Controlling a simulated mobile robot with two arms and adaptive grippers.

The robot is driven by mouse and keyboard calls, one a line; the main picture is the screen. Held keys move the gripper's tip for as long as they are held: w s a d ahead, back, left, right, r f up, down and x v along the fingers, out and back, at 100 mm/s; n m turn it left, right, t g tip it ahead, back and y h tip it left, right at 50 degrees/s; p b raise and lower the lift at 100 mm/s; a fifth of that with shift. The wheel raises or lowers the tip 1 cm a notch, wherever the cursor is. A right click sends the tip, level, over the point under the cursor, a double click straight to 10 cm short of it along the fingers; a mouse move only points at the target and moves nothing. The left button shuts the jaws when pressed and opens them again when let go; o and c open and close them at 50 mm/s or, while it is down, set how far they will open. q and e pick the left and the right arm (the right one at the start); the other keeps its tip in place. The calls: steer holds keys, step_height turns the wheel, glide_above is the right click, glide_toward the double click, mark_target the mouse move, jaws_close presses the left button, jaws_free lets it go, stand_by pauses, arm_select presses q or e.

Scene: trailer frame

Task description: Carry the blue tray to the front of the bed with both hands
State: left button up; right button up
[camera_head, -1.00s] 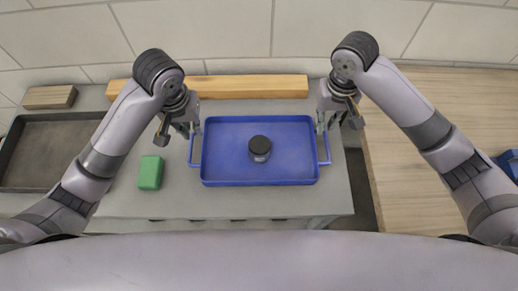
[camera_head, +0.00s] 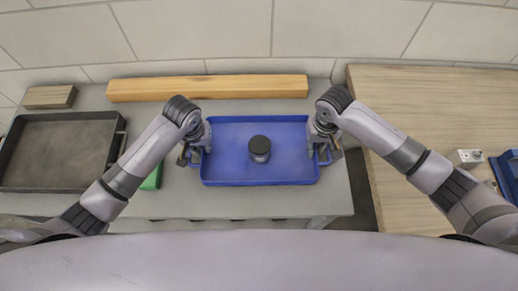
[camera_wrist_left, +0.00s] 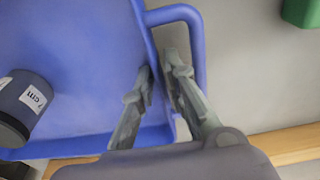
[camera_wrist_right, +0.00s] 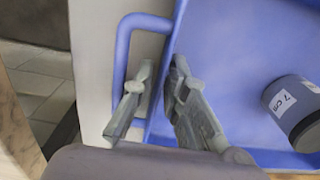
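The blue tray (camera_head: 228,178) lies flat on the grey table, with a dark round weight (camera_head: 260,149) inside it. In the wrist views the weight is labelled "7 cm" (camera_wrist_right: 290,108). My left gripper (camera_wrist_left: 158,66) straddles the tray's left side wall, one finger inside the tray and one in the loop of the handle (camera_wrist_left: 196,30). Its fingers are close together on the wall. My right gripper (camera_wrist_right: 162,68) has the right side wall between its fingers in the same way, with one finger inside the handle loop (camera_wrist_right: 122,48). The fingertips are hidden in the head view.
A green block (camera_head: 152,178) lies left of the tray, partly behind my left arm. A dark tray (camera_head: 60,150) is further left. Wooden beams (camera_head: 208,88) lie along the wall. A wooden worktop (camera_head: 440,105) stands right across a gap, bearing a small white box (camera_head: 466,158) and a blue container.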

arm_select(q)
steer(key=shift+c, duration=0.4)
arm_select(e)
steer(key=shift+c, duration=0.4)
arm_select(q)
jaws_close()
arm_select(e)
jaws_close()
arm_select(q)
steer(key=shift+w+r, duration=0.1)
steer(key=shift+r, duration=0.1)
arm_select(e)
steer(key=shift+w+r, duration=0.1)
steer(key=shift+r, duration=0.15)
